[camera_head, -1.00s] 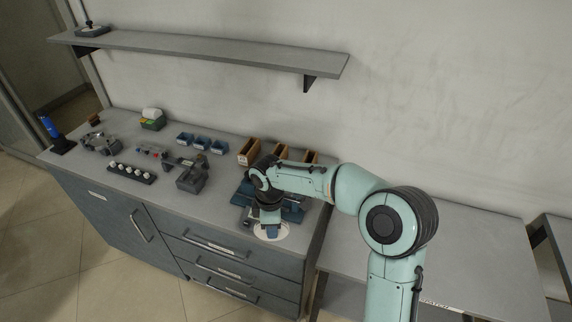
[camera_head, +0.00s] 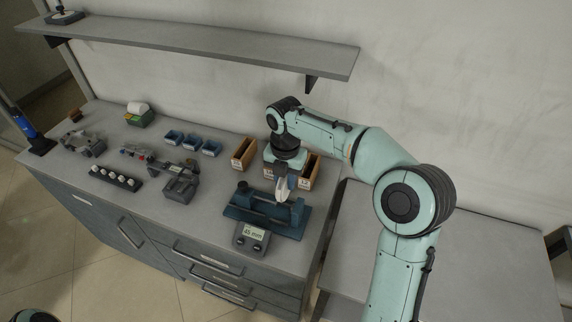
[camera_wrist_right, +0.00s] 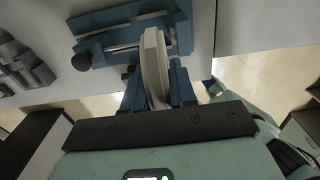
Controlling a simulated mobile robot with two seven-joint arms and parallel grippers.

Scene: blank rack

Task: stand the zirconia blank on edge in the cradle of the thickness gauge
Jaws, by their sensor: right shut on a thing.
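The zirconia blank (camera_head: 282,187) is a white disc held on edge in my right gripper (camera_head: 281,178), over the thickness gauge. In the right wrist view the blank (camera_wrist_right: 153,62) shows nearly edge-on, gripped between blue fingers (camera_wrist_right: 158,92), its far part over the gauge (camera_wrist_right: 100,43). The gauge (camera_head: 240,210) is a dark blue fixture with rails and a display (camera_head: 252,234) reading 45 mm. I cannot tell whether the blank touches the cradle, which the blank and gripper partly cover. My left gripper is not in view.
Wooden bins (camera_head: 243,153) stand close behind the gauge. Blue trays (camera_head: 191,142), a grey device (camera_head: 181,186) and a rack of white pieces (camera_head: 115,178) are to the left. A shelf (camera_head: 200,46) hangs above. The bench's right edge is near the gauge.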

